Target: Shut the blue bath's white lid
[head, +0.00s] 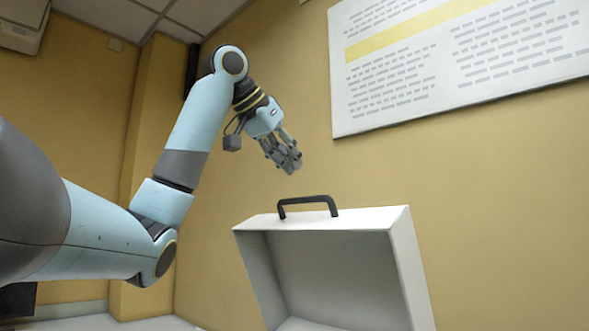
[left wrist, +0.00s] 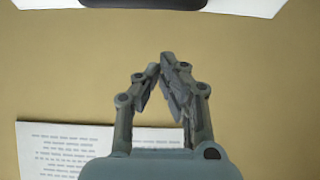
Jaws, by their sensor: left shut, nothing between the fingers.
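The white lid (head: 335,265) stands raised in the lower middle of the head view, its hollow inside facing me. A dark handle (head: 308,200) is on its upper edge. The blue bath is not in view. My left gripper (head: 291,166) is above and slightly left of the handle, apart from it, fingers pointing down to the right. It is shut and empty; its fingers also show in the left wrist view (left wrist: 162,68). At the top of that view are part of the dark handle (left wrist: 145,3) and the white lid (left wrist: 244,6). My right gripper is not in view.
A yellow-brown wall (head: 500,220) rises behind the lid. A white poster (head: 460,65) with a yellow stripe hangs at upper right; part of it shows in the left wrist view (left wrist: 60,150). The air between gripper and handle is clear.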

